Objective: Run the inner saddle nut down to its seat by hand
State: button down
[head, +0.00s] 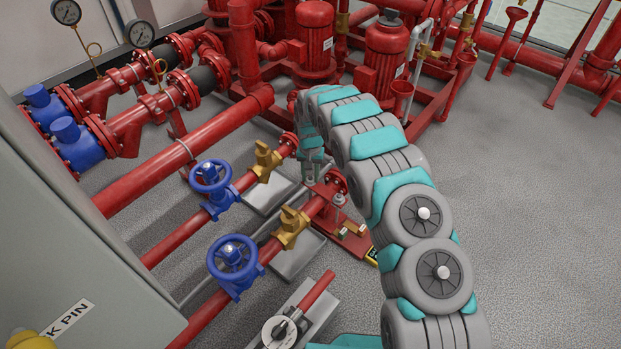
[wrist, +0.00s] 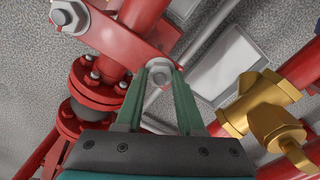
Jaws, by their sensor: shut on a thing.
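The inner saddle nut (wrist: 160,73) is a grey hex nut at the end of a red saddle strap (wrist: 115,38) that crosses a red pipe. My gripper (wrist: 160,80), with green fingers, is shut on this nut, one fingertip on each side. The nut's underside and its seat are hidden from the wrist camera, so I cannot tell any gap. The other saddle nut (wrist: 68,16), with a washer, sits at the strap's far end, clear of my fingers. In the head view my gripper (head: 312,178) reaches down at the saddle, and the arm hides the held nut.
A brass valve (wrist: 258,105) stands close to the right of my fingers. A flanged red pipe joint (wrist: 92,88) is close on the left. Blue handwheels (head: 235,258) and brass valves (head: 290,228) line the nearby pipes. Open grey floor (head: 530,200) lies right of my arm.

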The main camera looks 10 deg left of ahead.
jog(key=shift+f+m+b, duration=0.15)
jog(key=shift+m+b, duration=0.45)
jog(key=shift+m, duration=1.1)
jog(key=shift+m+b, duration=0.6)
jog(key=shift+m, duration=1.1)
